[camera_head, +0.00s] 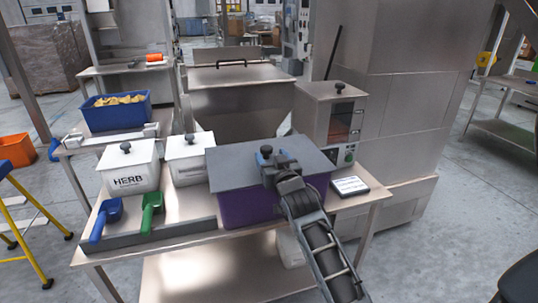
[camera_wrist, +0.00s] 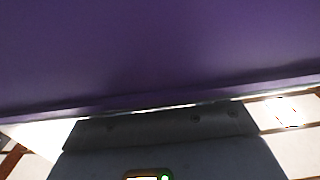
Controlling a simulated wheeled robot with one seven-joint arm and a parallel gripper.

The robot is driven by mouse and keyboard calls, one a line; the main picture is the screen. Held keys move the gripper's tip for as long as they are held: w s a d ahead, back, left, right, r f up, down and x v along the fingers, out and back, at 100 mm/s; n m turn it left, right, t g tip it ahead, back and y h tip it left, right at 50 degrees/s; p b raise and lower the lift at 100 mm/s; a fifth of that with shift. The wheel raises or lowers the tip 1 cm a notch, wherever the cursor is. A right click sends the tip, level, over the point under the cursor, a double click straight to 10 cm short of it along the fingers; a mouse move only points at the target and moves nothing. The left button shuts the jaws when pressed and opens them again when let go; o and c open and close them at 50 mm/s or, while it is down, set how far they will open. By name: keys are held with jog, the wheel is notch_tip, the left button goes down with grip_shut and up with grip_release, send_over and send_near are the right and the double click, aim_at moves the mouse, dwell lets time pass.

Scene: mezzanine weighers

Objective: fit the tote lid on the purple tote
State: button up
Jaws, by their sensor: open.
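The purple tote (camera_head: 245,209) stands on the steel table, right of the white bins. The grey tote lid (camera_head: 235,168) lies flat over its top and covers the opening. Whether its edges are fully seated all round I cannot tell. My gripper (camera_head: 265,156) is open above the right part of the lid, with small blue parts at its end. Whether it touches the lid is not clear. In the wrist view a purple wall of the tote (camera_wrist: 160,50) fills the upper part, close up. My fingertips are not clear there.
Left of the tote stand two lidded white bins (camera_head: 128,180), with a blue scoop (camera_head: 106,216) and a green scoop (camera_head: 151,212) in front. A small flat display (camera_head: 349,186) lies to its right. A steel machine (camera_head: 329,115) and hopper (camera_head: 238,97) stand behind.

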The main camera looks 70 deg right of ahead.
jog(key=b+v, duration=0.1)
jog(key=v, duration=0.8)
jog(key=s+a+f+n+t+y, duration=0.1)
jog(key=s+a+f+n+y, duration=0.1)
jog(key=a, duration=0.5)
jog(key=s+a+f+n+t+y, duration=0.1)
jog(key=s+a+f+y, duration=0.15)
jog(key=a, duration=0.55)
jog(key=s+a+f+n+t+y, duration=0.1)
jog(key=a+n+y, duration=0.1)
jog(key=a, duration=0.5)
jog(key=s+a+r+n+y, duration=0.2)
jog(key=s+a+y, duration=0.1)
jog(key=s+a, duration=0.3)
jog(key=s+a+r+n+y, duration=0.1)
jog(key=s+a+n+y, duration=0.2)
jog(key=s+a, duration=0.3)
jog(key=s+y, duration=0.1)
jog(key=s, duration=0.2)
jog(key=shift+r, duration=0.35)
